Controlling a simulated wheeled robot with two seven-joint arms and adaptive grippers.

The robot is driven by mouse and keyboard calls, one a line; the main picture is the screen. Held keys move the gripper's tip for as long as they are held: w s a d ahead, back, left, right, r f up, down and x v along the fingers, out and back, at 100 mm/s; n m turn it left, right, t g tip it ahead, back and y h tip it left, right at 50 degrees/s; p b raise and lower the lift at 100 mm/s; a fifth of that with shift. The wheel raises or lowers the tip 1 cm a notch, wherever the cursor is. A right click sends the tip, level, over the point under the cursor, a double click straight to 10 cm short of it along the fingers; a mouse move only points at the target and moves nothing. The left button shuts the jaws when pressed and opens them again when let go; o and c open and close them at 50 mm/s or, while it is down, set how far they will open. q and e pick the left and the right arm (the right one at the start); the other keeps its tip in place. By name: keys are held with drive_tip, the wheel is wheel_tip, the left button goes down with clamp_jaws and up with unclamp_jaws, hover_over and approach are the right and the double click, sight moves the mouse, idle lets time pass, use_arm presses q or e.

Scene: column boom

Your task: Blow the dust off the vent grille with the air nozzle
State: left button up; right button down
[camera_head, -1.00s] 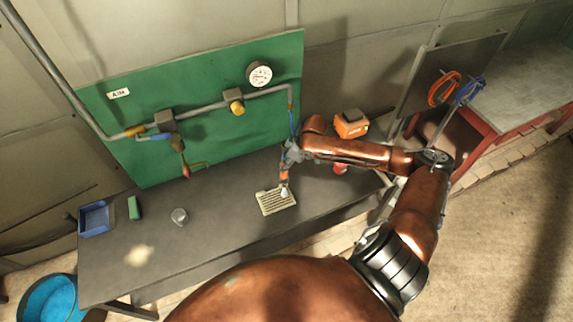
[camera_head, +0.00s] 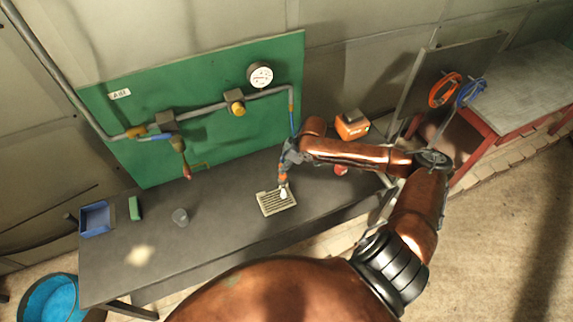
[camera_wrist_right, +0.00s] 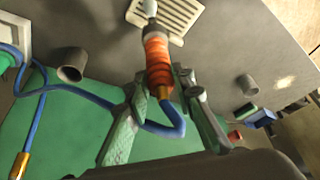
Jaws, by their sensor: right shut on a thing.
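The vent grille (camera_head: 277,203), a pale slatted plate, lies flat on the dark bench. My right gripper (camera_head: 286,163) is over the grille's far edge, shut on the air nozzle (camera_head: 284,178), which has an orange grip and a pale tip. In the right wrist view, the fingers (camera_wrist_right: 163,88) close around the nozzle (camera_wrist_right: 158,62). Its tip points at the grille (camera_wrist_right: 178,14) and overlaps it in the picture; I cannot tell whether they touch. A blue hose runs from the nozzle. I cannot make out dust on the slats. My left gripper is out of view.
The bench (camera_head: 225,222) bears a grey cup (camera_head: 180,216), a blue tray (camera_head: 95,218), a green block (camera_head: 134,208) and an orange box (camera_head: 351,125). A green panel (camera_head: 215,75) with pipe, valves and gauge stands behind. The bench left of the grille is mostly clear.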

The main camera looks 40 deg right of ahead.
drive_tip(key=shift+w+a, duration=0.25)
drive_tip(key=shift+a, duration=0.7)
drive_tip(key=shift+w+a, duration=0.25)
drive_tip(key=shift+a, duration=0.8)
drive_tip(key=shift+w+a, duration=0.25)
drive_tip(key=shift+a, duration=0.8)
drive_tip(key=shift+w+a, duration=0.25)
drive_tip(key=shift+a, duration=0.75)
drive_tip(key=shift+r, duration=0.1)
drive_tip(key=shift+r, duration=3)
